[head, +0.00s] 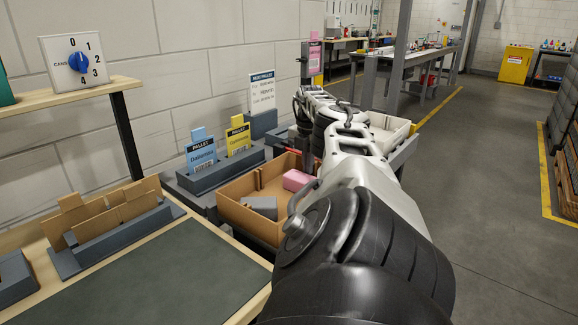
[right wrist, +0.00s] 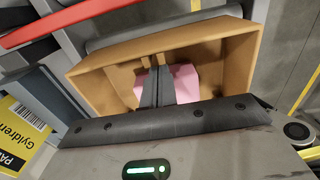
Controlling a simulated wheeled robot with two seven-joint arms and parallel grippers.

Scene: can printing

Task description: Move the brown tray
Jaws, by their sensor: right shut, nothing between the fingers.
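The brown tray (head: 240,218) is an open box on the grey surface beyond the near table. A pink block (head: 297,180) and a grey block (head: 260,206) lie in it. My right arm reaches past the tray's right side and hides part of it. In the right wrist view the brown tray (right wrist: 105,88) lies under my right gripper (right wrist: 156,66). The fingers are shut and empty, and they overlap the pink block (right wrist: 184,82) in the picture. I cannot tell how far above it they are. My left gripper is not in view.
Blue and yellow pallet cards (head: 201,155) stand in a grey holder left of the tray. A rack of brown cardboard pieces (head: 110,215) and a dark mat (head: 150,275) are on the near table. A pale open bin (head: 390,132) is beyond my arm.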

